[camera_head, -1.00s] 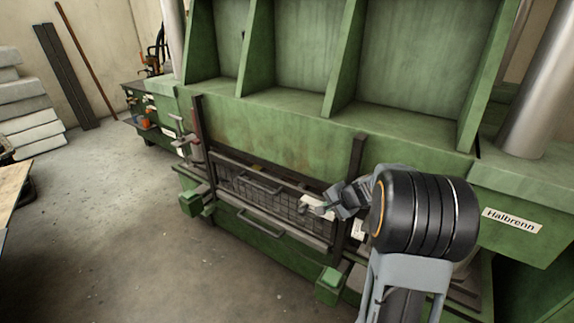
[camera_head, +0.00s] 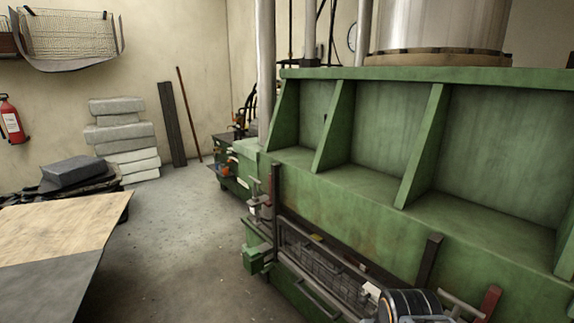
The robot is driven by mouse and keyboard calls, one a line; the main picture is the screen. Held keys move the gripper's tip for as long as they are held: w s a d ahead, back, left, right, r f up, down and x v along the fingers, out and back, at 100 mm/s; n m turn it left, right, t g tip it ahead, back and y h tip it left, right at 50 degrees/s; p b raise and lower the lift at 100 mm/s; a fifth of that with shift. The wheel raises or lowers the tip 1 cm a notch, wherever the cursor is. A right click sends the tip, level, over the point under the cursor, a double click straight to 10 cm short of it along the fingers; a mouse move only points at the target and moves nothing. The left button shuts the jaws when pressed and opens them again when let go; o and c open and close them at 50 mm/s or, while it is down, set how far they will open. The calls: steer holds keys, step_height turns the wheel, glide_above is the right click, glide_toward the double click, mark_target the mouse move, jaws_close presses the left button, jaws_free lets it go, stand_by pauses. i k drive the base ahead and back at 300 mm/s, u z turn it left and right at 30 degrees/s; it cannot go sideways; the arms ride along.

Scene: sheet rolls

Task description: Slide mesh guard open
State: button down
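The mesh guard (camera_head: 322,264) is a low dark wire panel across the front opening of the green press (camera_head: 350,205). It spans much of the gap between a dark left post (camera_head: 276,205) and a dark right post (camera_head: 429,262). A bar handle shows along its upper part. My gripper (camera_head: 374,300) is at the bottom edge, by the right part of the guard, next to a small white piece. It is small and mostly hidden by my dark rounded wrist and the frame edge. I cannot tell whether it touches the guard or how its fingers stand.
A lower bar handle (camera_head: 318,299) sits below the guard. A green block (camera_head: 255,260) juts out at the press's left front. A table (camera_head: 60,235) stands at left, with grey slabs (camera_head: 122,140) behind it. The floor (camera_head: 180,240) between table and press is clear.

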mark_target(368, 285)
steer(key=k, duration=0.65)
steer(key=u, duration=0.55)
steer(key=i, duration=0.65)
steer(key=u, duration=0.6)
steer(key=i, duration=0.85)
steer(key=z, duration=0.3)
